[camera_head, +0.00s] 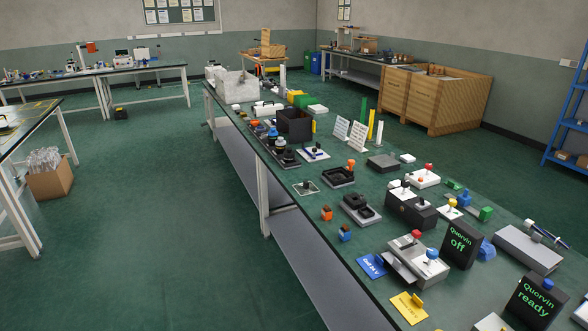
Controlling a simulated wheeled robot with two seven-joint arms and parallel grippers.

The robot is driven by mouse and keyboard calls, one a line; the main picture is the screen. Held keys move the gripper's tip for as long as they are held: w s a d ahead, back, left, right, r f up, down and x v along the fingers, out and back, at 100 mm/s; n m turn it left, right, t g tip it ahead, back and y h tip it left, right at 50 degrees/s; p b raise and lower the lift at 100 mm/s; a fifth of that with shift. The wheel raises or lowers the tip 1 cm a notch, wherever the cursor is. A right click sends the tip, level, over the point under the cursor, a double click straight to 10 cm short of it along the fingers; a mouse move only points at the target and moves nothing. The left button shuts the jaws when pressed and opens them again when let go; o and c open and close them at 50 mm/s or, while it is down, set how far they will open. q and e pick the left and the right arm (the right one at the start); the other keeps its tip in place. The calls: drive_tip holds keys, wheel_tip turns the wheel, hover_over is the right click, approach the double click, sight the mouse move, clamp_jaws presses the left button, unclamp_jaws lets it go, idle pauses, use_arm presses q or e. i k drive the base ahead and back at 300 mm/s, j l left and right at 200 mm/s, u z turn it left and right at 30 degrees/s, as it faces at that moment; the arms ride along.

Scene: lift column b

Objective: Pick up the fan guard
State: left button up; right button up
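I cannot clearly tell which of the small parts on the long green-topped bench (334,236) is the fan guard. A small flat light-edged square (306,188) with a dark piece in its middle lies near the bench's left edge. A black square frame-like part (339,178) with an orange knob behind it lies just beyond. Both are too small to make out fine detail. Neither of my grippers is in view, and nothing is seen being held.
The bench is crowded with switch boxes, black "Quorvin" signs (460,243), a blue card (372,266) and a yellow card (409,307). Green floor (170,220) is clear to its left. A cardboard box (50,181), wooden crates (435,100) and a blue shelf (570,125) stand around.

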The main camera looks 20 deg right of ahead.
sight(306, 184)
drive_tip(key=i+j+z, duration=0.1)
drive_tip(key=i+z, duration=0.3)
drive_tip(key=i+j+z, duration=0.35)
drive_tip(key=i, duration=0.25)
drive_tip(key=i+j+z, duration=0.75)
drive_tip(key=i+j, duration=0.1)
drive_tip(key=i, duration=0.05)
